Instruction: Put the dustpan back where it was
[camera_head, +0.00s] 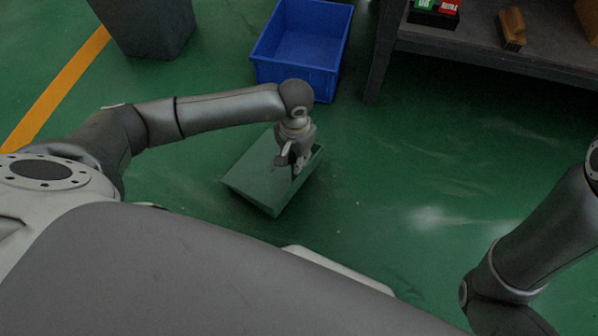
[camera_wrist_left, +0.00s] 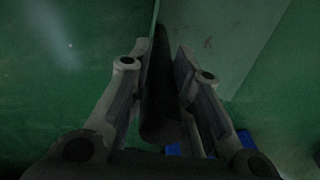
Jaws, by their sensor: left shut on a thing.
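The dustpan (camera_head: 255,172) is a green, flat, box-like pan in the middle of the head view, low over or on the green floor; I cannot tell if it touches. My left gripper (camera_head: 293,163) is at its right part, shut on it. In the left wrist view a dark bar, seemingly the dustpan's handle (camera_wrist_left: 161,105), lies between the two fingers of the left gripper (camera_wrist_left: 160,72). A pale green face of the dustpan (camera_wrist_left: 232,38) shows beyond. My right arm shows at the right edge of the head view, but its gripper is out of view.
A blue bin (camera_head: 303,42) stands just behind the left gripper. A dark grey bin (camera_head: 150,25) is at the back left, near a yellow floor line (camera_head: 62,85). A grey shelf (camera_head: 470,45) with a wooden block (camera_head: 512,27) is at the back right. The floor right of the dustpan is clear.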

